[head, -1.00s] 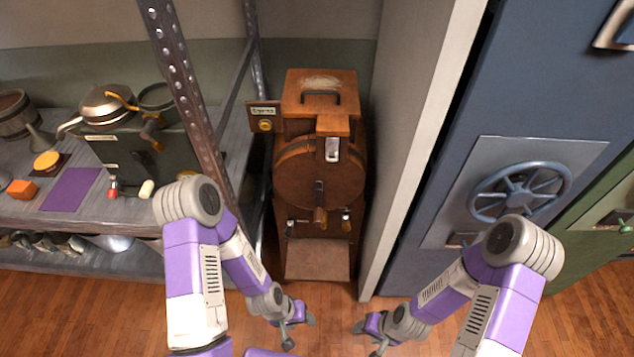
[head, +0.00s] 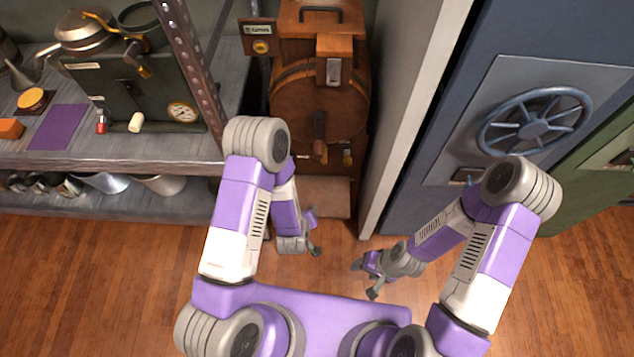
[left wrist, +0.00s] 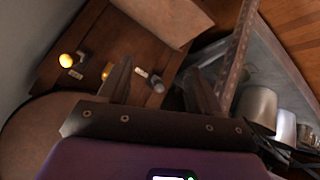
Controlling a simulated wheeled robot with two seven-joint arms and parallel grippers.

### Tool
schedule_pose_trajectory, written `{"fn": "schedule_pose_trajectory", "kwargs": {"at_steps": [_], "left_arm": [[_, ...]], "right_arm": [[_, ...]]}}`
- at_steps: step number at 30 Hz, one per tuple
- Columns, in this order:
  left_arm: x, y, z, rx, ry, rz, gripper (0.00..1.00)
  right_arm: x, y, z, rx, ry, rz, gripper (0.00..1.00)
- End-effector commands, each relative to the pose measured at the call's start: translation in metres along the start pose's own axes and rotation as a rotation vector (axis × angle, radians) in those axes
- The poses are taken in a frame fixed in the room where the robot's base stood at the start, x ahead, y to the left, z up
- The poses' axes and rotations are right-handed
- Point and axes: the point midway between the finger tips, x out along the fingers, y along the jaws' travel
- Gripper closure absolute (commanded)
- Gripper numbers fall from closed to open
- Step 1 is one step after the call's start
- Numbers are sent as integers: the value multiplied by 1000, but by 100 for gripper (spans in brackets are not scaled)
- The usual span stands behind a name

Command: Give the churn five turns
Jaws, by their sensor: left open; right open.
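The wooden churn (head: 300,105) stands upright between the shelf and a pale wall panel in the head view. Its round drum has a dark crank with a wooden grip (head: 321,148) hanging down at the front. My left gripper (head: 316,232) is open and empty, low in front of the churn's base. In the left wrist view its fingers (left wrist: 160,88) are spread, with the churn's lower front and small knobs (left wrist: 68,60) beyond them. My right gripper (head: 364,280) is open and empty, lower right of the left one, near the floor in the picture.
A metal shelf (head: 120,160) on the left holds a dark box with a gauge, a purple mat and pots. A perforated post (head: 195,70) rises near the churn. A blue cabinet with a handwheel (head: 535,122) stands right. Wooden floor (head: 110,270) is clear.

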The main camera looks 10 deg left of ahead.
Motion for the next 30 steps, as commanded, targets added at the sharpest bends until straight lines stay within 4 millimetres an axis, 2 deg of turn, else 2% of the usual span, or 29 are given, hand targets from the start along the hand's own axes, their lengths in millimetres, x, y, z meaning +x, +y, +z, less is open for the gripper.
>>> {"fn": "schedule_pose_trajectory", "kwargs": {"at_steps": [1,4,7,12,15,19,30], "left_arm": [[11,9,-7,-3,111,28,36],[13,30,-34,-25,337,101,36],[5,51,-55,-37,526,189,36],[-15,77,-73,-48,720,310,36],[-22,83,-77,-51,764,340,36],[-20,86,-83,-53,775,346,36],[7,97,-110,-52,772,345,36]], "right_arm": [[14,5,-1,0,0,0,43],[27,10,-1,0,0,0,43],[37,14,-2,0,0,0,43],[46,17,-2,0,0,0,43],[47,18,-2,0,0,0,43],[46,17,-2,-1,0,0,43],[46,17,-2,0,0,0,43]]}}
